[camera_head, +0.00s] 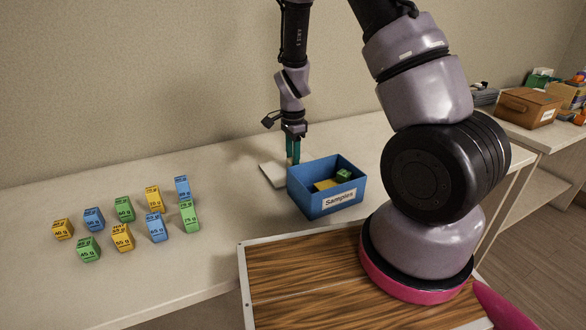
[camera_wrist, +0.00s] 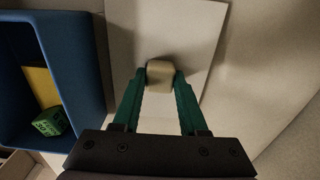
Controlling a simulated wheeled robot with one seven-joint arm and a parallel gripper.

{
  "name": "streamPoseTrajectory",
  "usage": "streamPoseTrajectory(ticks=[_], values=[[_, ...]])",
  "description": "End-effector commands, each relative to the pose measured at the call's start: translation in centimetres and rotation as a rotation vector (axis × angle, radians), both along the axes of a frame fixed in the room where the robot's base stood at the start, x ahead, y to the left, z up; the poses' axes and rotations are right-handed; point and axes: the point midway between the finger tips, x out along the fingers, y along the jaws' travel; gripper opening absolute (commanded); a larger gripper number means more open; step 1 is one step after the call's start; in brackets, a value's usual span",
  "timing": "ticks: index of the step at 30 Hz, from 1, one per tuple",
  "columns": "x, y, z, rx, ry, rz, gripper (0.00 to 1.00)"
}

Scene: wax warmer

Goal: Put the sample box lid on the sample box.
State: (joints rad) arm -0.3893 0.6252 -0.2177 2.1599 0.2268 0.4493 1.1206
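The sample box (camera_head: 310,200) is an open blue box marked "Samples" on the table, with a yellow block (camera_head: 326,184) and a green block (camera_head: 343,175) inside. Its left part shows in the wrist view (camera_wrist: 82,60). The sample box lid (camera_head: 273,175) is a flat whitish plate just left of and behind the box, apart from it. In the wrist view the lid (camera_wrist: 190,30) has a beige knob (camera_wrist: 160,74). My gripper (camera_wrist: 161,76) has its green fingers on both sides of the knob, filling the gap, and looks shut on it. The lid seems level; any lift is unclear.
Several yellow, blue and green weight-marked blocks (camera_head: 123,210) stand on the table at left. A wood-grain surface (camera_head: 300,285) is in front. A brown box (camera_head: 528,107) sits on another table at right. The table between blocks and sample box is clear.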

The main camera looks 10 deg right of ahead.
Motion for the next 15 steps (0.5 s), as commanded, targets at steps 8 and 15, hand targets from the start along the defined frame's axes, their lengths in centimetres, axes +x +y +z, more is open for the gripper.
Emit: streamPoseTrajectory(ticks=[8,15], values=[[0.01,-0.01,0.03,0.000,0.000,0.000,0.00],[0.03,0.01,0.29,0.000,-0.001,0.000,0.00]])
